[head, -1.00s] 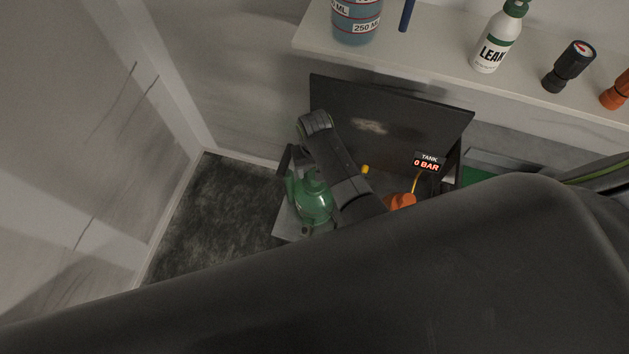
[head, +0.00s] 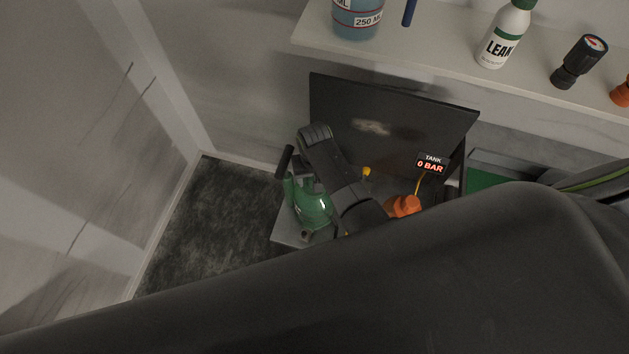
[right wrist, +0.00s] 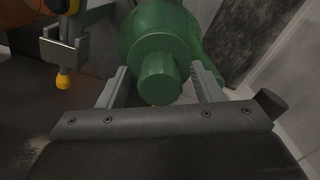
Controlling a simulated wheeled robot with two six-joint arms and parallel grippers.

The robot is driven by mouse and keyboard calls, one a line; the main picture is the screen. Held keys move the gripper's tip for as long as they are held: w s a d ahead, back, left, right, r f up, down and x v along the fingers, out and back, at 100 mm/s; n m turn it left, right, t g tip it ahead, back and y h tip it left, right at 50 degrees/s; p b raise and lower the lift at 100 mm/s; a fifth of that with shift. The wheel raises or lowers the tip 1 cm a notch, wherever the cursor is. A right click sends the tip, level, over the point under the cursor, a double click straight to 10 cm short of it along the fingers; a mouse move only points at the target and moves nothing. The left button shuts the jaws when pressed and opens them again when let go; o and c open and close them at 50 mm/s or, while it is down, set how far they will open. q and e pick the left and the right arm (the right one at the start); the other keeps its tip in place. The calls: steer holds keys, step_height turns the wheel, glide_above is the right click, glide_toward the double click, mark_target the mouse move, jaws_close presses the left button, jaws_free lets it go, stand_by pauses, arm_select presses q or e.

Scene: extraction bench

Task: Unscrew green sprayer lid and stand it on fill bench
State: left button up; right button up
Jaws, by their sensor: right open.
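The green sprayer (head: 313,208) stands on a small pale grey surface (head: 286,230) in the head view, partly hidden by my right arm. In the right wrist view, its round green lid (right wrist: 158,76) sits on the green body (right wrist: 160,25), pointing toward the camera. My right gripper (right wrist: 160,70) is open, with one finger on each side of the lid and a visible gap at both sides. Its fingertips are hidden in the head view. My left gripper is in neither view. I cannot tell which surface is the fill bench.
A dark upright panel (head: 388,120) stands behind the sprayer. An orange part (head: 404,206) and a tank display reading 0 BAR (head: 431,165) are to its right. A white shelf (head: 430,55) above holds a bottle (head: 498,42) and other items. Dark floor (head: 215,215) lies left.

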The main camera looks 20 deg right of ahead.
steer(key=m+p, duration=0.1)
steer(key=m, duration=0.2)
steer(key=shift+r, duration=0.15)
steer(key=m+p, duration=0.1)
steer(key=m, duration=0.3)
steer(key=shift+m, duration=0.3)
steer(key=m, duration=0.4)
steer(key=shift+p, duration=0.3)
steer(key=m, duration=0.2)
steer(key=shift+m, duration=0.3)
